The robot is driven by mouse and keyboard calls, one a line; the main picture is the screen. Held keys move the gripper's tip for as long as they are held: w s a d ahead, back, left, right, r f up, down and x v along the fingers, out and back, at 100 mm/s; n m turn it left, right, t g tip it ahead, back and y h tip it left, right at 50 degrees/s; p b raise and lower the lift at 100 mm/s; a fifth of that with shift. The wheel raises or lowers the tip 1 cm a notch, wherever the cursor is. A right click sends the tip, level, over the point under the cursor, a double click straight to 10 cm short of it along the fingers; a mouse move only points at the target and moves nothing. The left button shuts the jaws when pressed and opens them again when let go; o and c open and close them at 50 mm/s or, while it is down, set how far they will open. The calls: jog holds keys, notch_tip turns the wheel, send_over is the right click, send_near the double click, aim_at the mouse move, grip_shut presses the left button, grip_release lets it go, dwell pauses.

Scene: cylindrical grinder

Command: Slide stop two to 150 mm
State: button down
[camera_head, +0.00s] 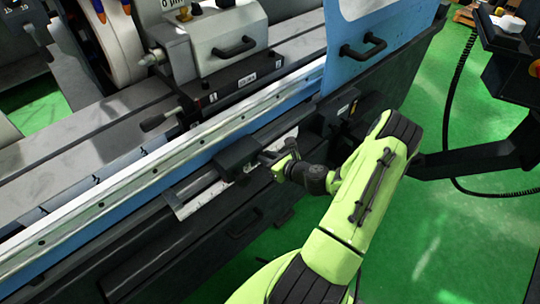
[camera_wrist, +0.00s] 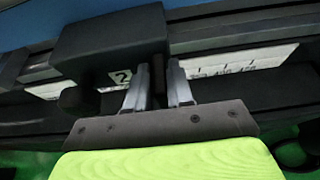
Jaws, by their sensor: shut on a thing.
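Stop two is a black block (camera_wrist: 110,45) on a rail, with a white "2" label beside my fingers in the wrist view; it also shows in the head view (camera_head: 238,153). My gripper (camera_wrist: 160,80) is shut on a dark part of stop two that stands between its two grey fingers, and it shows at the block's right side in the head view (camera_head: 272,158). A white scale (camera_wrist: 240,62) runs along the rail on both sides of the block, seen in the head view at lower left (camera_head: 195,202). Its numbers are too blurred to read, and the block hides part of it.
Another black block (camera_head: 333,112) with a small label sits farther up the rail to the right. Above the rail are the grinder's blue-edged table and a blue door (camera_head: 362,55) with a black handle. A console arm (camera_head: 470,160) stands at right. Green floor lies in front.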

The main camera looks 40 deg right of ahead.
jog(key=shift+a, duration=0.1)
jog(key=c, duration=1.1)
grip_release()
jog(key=p+v, duration=0.1)
jog(key=v, duration=1.4)
jog(key=shift+s+r+p, duration=0.1)
jog(key=shift+s+p, duration=0.3)
